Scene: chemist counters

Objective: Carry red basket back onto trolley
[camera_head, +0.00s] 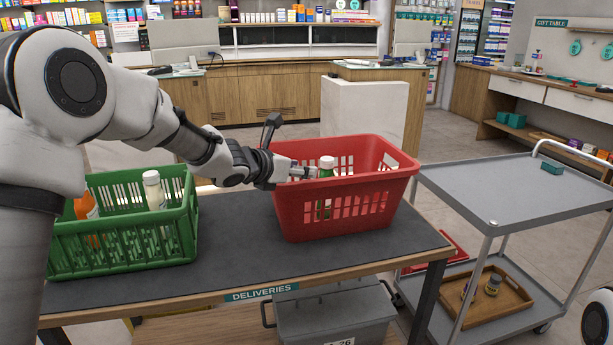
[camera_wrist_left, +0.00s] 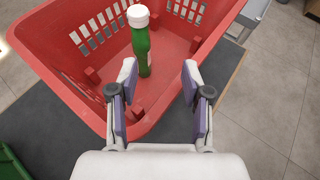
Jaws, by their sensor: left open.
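The red basket (camera_head: 345,205) stands on the dark top of the deliveries table, towards its right end. A green bottle (camera_head: 325,170) with a white cap stands inside it; the bottle also shows in the left wrist view (camera_wrist_left: 143,52). My left gripper (camera_head: 303,172) reaches in from the left over the basket's near-left side. In the left wrist view its jaws (camera_wrist_left: 160,72) are apart, with the bottle ahead of them and the basket's red wall below. The grey trolley (camera_head: 480,195) stands right of the table, its top largely bare. My right gripper is not in view.
A green basket (camera_head: 120,255) with a white-capped bottle and an orange item stands left on the table. The trolley's lower shelf holds a wooden tray (camera_head: 515,300) with small bottles. A grey bin (camera_head: 335,312) stands below the table.

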